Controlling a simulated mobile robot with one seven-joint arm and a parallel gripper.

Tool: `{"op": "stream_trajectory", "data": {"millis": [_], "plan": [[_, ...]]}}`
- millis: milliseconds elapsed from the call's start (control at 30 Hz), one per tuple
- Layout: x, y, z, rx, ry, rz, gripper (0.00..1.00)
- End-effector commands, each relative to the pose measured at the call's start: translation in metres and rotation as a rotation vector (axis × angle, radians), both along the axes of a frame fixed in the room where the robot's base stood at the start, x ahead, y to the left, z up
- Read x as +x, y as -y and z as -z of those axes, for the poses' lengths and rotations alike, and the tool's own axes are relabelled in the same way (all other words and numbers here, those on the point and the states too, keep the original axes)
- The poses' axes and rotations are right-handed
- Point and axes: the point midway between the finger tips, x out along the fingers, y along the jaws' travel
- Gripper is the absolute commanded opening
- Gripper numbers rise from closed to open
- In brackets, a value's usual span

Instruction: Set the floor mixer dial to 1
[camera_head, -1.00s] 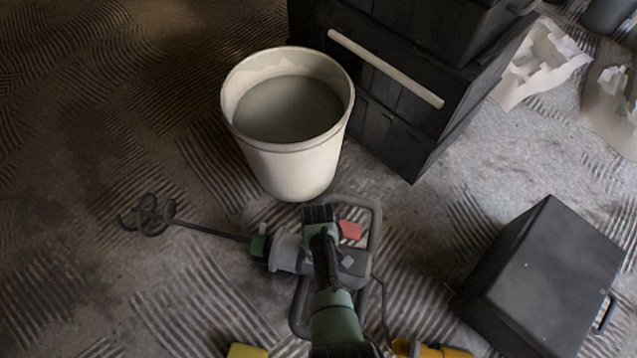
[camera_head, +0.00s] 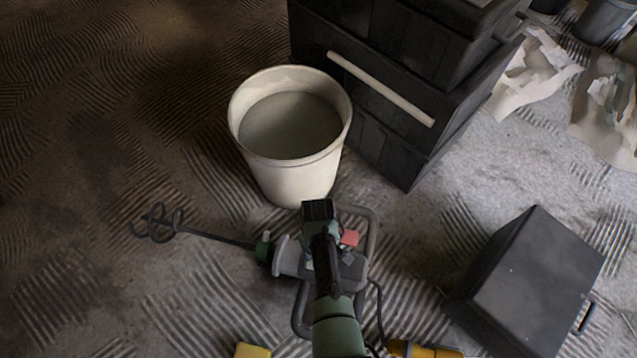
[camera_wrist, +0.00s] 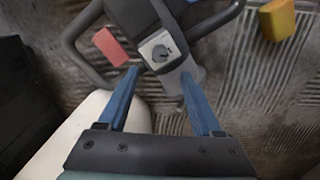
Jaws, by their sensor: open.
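The floor mixer (camera_head: 290,258) lies on the ridged floor, its green collar and dark whisk pointing left. In the wrist view the mixer's dial (camera_wrist: 161,51) is a dark knob on a pale square plate, beside a red block (camera_wrist: 110,46) on the mixer. Any numbers on the dial are too small to read. My gripper (camera_wrist: 160,72) is open, with its two blue fingers apart and the dial just beyond and between their tips. Nothing is held. In the head view my arm and gripper (camera_head: 318,210) cover much of the mixer body and hide the dial.
A white bucket (camera_head: 300,178) of grey plaster stands behind the mixer. Black stacked boxes (camera_head: 385,150) are at its right. A dark case (camera_head: 530,285) lies at the right. Yellow items are near the front, including a sponge-like block (camera_head: 252,350). The floor at left is clear.

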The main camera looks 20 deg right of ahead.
Motion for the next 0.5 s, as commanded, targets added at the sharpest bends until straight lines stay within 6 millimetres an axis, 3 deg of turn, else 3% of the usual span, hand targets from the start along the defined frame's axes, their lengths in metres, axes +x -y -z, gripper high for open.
{"op": "stream_trajectory", "data": {"millis": [33,200,500], "plan": [[0.0,0.0,-0.015,0.0,0.0,0.0,0.67],[0.0,0.0,-0.032,0.0,0.0,0.0,0.67],[0.0,0.0,-0.037,0.001,-0.001,0.0,0.67]]}}
